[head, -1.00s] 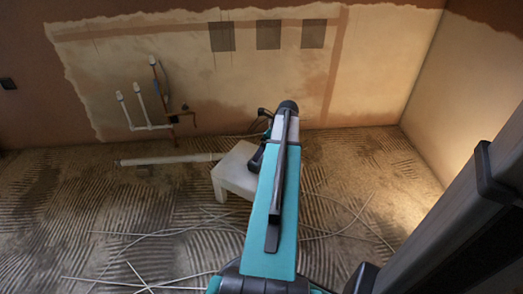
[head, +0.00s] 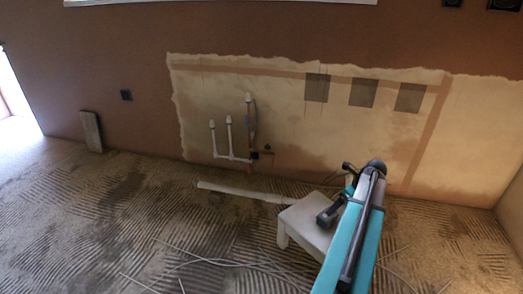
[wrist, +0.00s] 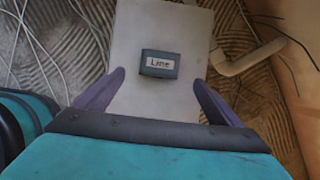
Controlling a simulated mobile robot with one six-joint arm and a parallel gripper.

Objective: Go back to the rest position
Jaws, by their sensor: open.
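My teal arm (head: 352,240) reaches toward a small white stool or step (head: 300,222) near the far wall in the head view. In the wrist view, my gripper (wrist: 158,80) is open, its two dark fingers spread apart with nothing held between them. A small grey block labelled "Line" (wrist: 160,70) lies beyond the fingers, on the pale top of the stool (wrist: 135,105). I cannot tell how high the fingers are above it. In the head view the block and the fingertips cannot be made out.
White pipes (head: 230,140) rise by the wall, and a pale pipe (head: 240,192) lies on the floor left of the stool. Thin cables (head: 225,262) are strewn over the ridged floor. A board (head: 92,131) leans at the far left wall. The left floor is mostly clear.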

